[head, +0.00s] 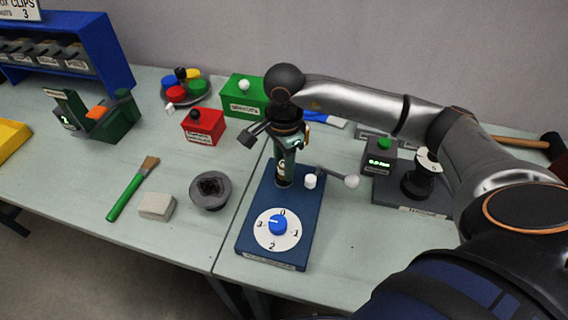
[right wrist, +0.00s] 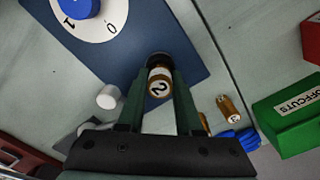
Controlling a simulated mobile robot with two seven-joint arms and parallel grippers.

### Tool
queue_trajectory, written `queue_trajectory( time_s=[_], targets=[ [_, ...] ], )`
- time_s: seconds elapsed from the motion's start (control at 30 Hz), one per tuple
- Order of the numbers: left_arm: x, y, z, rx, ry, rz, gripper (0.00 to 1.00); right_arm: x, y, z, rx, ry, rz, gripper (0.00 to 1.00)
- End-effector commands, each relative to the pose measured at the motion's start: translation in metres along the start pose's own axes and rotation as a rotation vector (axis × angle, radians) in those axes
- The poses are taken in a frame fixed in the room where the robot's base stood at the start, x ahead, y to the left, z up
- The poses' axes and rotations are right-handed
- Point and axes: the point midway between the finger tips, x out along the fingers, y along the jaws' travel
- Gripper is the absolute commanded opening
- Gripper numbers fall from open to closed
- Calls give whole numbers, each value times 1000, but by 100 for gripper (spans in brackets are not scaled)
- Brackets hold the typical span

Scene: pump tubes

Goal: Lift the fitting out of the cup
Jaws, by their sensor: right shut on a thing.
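My right gripper (head: 284,165) points down over the blue dial board (head: 250,225). In the right wrist view its green fingers (right wrist: 158,92) are shut on a brass fitting (right wrist: 158,78) with a white band marked 2. The dark, round cup (right wrist: 159,59) shows at the fitting's far end, on the blue board. The fingers and fitting cover most of the cup, so I cannot tell how deep the fitting sits in it. In the head view the gripper largely hides the fitting. My left gripper is in neither view.
Another brass piece (right wrist: 230,110) lies beside the board. A green offcuts box (head: 243,97) and a red box (head: 203,128) stand behind. A grey round holder (head: 210,190) stands left.

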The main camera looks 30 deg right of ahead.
Motion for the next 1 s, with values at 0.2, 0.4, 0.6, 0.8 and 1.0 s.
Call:
queue_trajectory(
  time_s=[0.2,0.4,0.6,0.8,1.0],
  targets=[
    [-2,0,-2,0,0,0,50,-4,0,0,0,0,-1,0],
    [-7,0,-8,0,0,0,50,-16,-1,0,0,0,-2,0],
    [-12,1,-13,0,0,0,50,-28,0,0,0,1,-2,0],
    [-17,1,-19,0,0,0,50,-40,0,0,0,0,-1,0],
    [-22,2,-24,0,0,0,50,-52,0,0,0,-1,-2,0]
  ],
)
